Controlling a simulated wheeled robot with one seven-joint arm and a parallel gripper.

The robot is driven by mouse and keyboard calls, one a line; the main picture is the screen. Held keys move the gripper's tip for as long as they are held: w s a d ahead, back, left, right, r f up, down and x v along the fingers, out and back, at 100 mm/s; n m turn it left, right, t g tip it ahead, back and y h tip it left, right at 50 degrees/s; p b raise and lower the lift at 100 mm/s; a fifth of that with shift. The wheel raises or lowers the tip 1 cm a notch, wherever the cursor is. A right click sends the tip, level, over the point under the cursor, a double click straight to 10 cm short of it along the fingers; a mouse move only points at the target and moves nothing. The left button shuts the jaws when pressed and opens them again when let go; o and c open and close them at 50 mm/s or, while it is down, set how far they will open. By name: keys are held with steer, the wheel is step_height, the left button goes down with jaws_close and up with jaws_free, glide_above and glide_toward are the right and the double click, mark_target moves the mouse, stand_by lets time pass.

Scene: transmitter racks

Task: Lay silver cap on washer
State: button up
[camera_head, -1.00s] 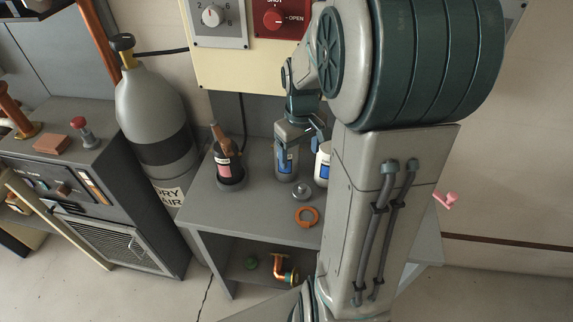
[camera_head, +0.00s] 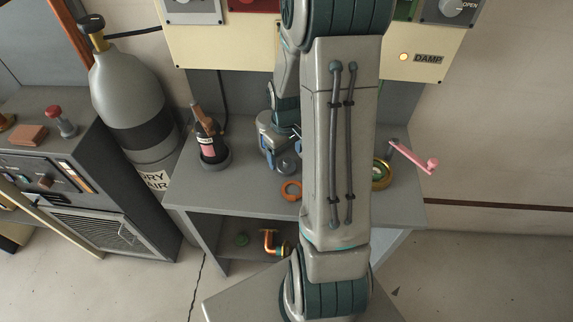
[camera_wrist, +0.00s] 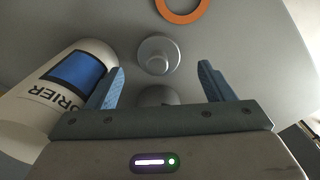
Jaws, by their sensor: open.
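The silver cap (camera_wrist: 158,56) is a round disc with a raised knob, lying on the grey bench top. In the wrist view it sits just beyond and between the fingertips, apart from both. My gripper (camera_wrist: 161,68) is open, with blue fingers and nothing held. The washer is taken to be the orange ring (camera_wrist: 183,8), lying flat beyond the cap and cut by the top edge. In the head view the ring (camera_head: 291,190) lies near the bench's front edge. My gripper (camera_head: 282,160) is just behind it, and my arm hides much of the bench.
A white bottle with a blue label (camera_wrist: 75,75) is close beside the left finger. A dark rounded thing (camera_wrist: 155,96) shows between the fingers. A brown bottle (camera_head: 209,140) stands at left. A gold ring-shaped part (camera_head: 382,175) and a pink-handled crank (camera_head: 415,158) are at right.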

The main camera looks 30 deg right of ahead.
mark_target(287, 160)
steer(key=shift+f, duration=1.8)
steer(key=shift+d, duration=0.1)
steer(key=c, duration=1.2)
steer(key=shift+c, duration=0.2)
steer(key=shift+r, duration=0.1)
steer(key=shift+r, duration=0.9)
step_height(287, 160, up, 2)
steer(key=shift+r, duration=0.15)
steer(key=s+d+r+b, duration=0.1)
steer(key=s+d+r, duration=0.1)
steer(key=s+r, duration=0.4)
steer(key=s, duration=0.5)
steer(key=shift+s+d+r+b, duration=0.2)
steer(key=shift+d+r+b, duration=0.15)
steer(key=shift+r, duration=0.05)
